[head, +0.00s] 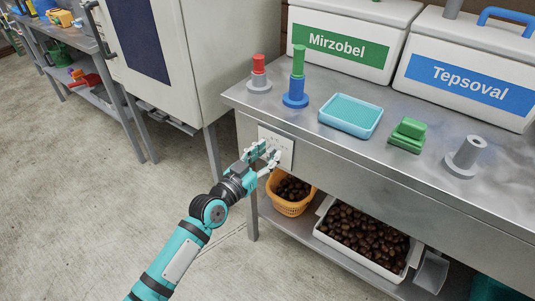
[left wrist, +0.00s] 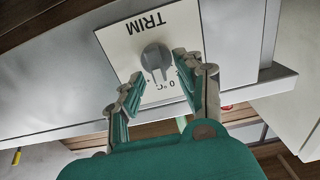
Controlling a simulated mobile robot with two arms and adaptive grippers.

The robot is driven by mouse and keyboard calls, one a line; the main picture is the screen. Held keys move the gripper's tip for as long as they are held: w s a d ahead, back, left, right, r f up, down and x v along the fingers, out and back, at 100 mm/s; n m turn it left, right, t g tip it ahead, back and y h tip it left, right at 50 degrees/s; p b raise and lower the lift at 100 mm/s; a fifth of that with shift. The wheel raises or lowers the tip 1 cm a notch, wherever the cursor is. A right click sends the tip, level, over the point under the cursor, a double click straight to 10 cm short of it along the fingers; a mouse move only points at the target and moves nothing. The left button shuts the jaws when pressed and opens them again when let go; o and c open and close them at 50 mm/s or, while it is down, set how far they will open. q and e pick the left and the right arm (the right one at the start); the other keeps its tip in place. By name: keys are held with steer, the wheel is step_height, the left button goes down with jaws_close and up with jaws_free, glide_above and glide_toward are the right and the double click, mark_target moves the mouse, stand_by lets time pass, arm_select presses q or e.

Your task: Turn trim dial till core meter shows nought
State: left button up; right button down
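The trim dial (left wrist: 157,60) is a grey round knob with a ridge, on a white plate (left wrist: 122,47) marked TRIM, seen upside down in the left wrist view. In the head view the plate (head: 286,143) is on the front of the steel bench, and my gripper mostly hides the knob. My left gripper (head: 266,157) is in front of the plate. In the left wrist view its fingers (left wrist: 158,74) are open on either side of the knob, with gaps visible, so it does not look gripped. I cannot make out a core meter. My right gripper is not in view.
On the bench (head: 330,150) stand a red-topped peg (head: 258,70), a green-and-blue peg (head: 297,85), a teal tray (head: 350,114), green blocks (head: 408,133), a grey peg (head: 466,155) and labelled bins (head: 340,45). Below are a chestnut basket (head: 290,207) and a chestnut crate (head: 323,238).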

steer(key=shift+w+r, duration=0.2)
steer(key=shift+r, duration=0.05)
